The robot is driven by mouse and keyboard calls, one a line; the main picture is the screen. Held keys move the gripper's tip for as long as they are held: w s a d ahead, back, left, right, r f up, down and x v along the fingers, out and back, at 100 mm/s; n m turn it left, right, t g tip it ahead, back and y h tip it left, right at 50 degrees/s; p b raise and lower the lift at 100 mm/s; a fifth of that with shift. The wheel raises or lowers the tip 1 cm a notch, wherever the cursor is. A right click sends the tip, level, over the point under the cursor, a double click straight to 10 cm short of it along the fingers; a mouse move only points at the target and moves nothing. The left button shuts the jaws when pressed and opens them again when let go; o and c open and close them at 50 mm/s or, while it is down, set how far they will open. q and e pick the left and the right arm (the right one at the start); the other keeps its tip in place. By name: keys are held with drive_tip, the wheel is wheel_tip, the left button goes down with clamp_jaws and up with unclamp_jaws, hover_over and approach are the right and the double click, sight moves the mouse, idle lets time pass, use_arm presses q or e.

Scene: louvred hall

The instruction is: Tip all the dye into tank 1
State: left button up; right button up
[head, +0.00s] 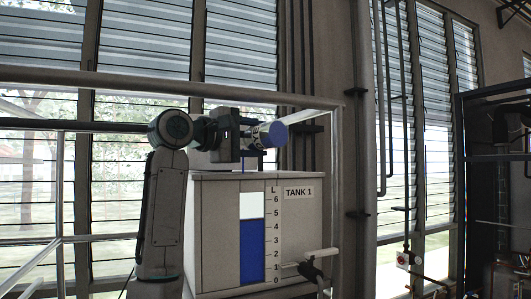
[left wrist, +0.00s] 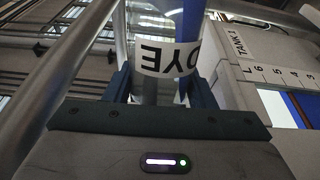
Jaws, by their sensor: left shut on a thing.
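Tank 1 (head: 215,230) is a pale box with a level gauge (head: 252,250) on its front. The gauge is blue to between 4 and 5. My left gripper (head: 252,136) is above the tank, shut on the dye container (head: 272,134), a cylinder with blue showing at one end, tipped over. A thin blue line shows below the gripper, above the tank's top. In the left wrist view, the fingers (left wrist: 160,92) clasp the clear container around its upside-down DYE label (left wrist: 168,60), with blue inside along the right side. Tank 1 (left wrist: 245,70) is at right. The tank's opening is hidden.
A metal railing (head: 100,80) runs behind the tank, with a post at its right. A tap with a dark handle (head: 312,268) sticks out at the tank's lower right. Pipes and louvred windows stand behind.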

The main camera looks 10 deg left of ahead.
use_arm(q)
drive_tip(key=shift+r+n, duration=0.15)
drive_tip(key=shift+n, duration=0.15)
idle(0.4)
idle(1.0)
drive_tip(key=shift+f+m+b, duration=0.45)
drive_tip(key=shift+f+m, duration=0.05)
drive_tip(key=shift+m, duration=0.2)
drive_tip(key=shift+s+d+f+m, duration=0.1)
drive_tip(key=shift+d+f+m, duration=0.15)
drive_tip(key=shift+m, duration=0.75)
drive_tip(key=shift+a+f+b, duration=0.1)
drive_tip(key=shift+b, duration=0.25)
